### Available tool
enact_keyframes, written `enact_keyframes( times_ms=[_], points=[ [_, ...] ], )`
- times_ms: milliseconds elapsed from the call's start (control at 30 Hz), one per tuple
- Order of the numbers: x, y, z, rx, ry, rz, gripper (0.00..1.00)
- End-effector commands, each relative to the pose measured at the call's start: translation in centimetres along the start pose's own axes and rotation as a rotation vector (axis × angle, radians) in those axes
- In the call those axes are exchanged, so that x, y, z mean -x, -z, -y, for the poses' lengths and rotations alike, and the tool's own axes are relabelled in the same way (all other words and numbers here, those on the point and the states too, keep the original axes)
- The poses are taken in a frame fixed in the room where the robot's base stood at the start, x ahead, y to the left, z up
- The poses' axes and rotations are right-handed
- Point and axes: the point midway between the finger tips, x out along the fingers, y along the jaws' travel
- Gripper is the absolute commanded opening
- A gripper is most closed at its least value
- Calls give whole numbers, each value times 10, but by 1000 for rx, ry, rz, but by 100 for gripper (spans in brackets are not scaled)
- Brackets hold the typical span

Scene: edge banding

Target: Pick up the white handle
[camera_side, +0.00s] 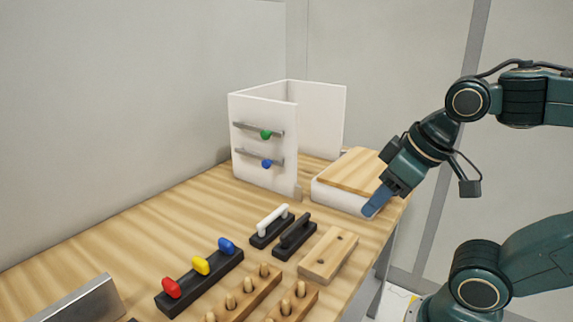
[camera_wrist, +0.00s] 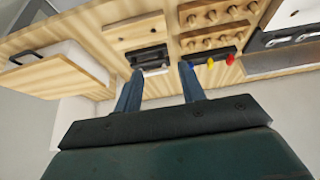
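The white handle (camera_side: 272,220) rests on a black base in the side view, just left of a black handle (camera_side: 296,232) on a similar base. In the wrist view, a pale bar that looks like the white handle (camera_wrist: 156,69) shows between my fingertips, partly hard to make out, with the black handle (camera_wrist: 150,54) above it. My gripper (camera_side: 371,210) is above the bench and right of the white handle, apart from it. The wrist view shows my gripper (camera_wrist: 160,68) with its two blue fingers spread and nothing held.
A white box with a wooden top (camera_side: 353,170) stands near my gripper. A white cabinet (camera_side: 262,140) with green and blue knobs stands behind. A drilled wooden block (camera_side: 328,255), peg blocks (camera_side: 248,300) and a black rack (camera_side: 200,283) with red, yellow and blue knobs lie in front.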

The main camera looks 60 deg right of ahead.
Motion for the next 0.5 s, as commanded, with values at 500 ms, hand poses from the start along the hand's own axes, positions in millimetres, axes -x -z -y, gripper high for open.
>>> enact_keyframes(
  times_ms=[500],
  points=[
    [-4,46,-5,-254,-20,82,40]
  ],
)
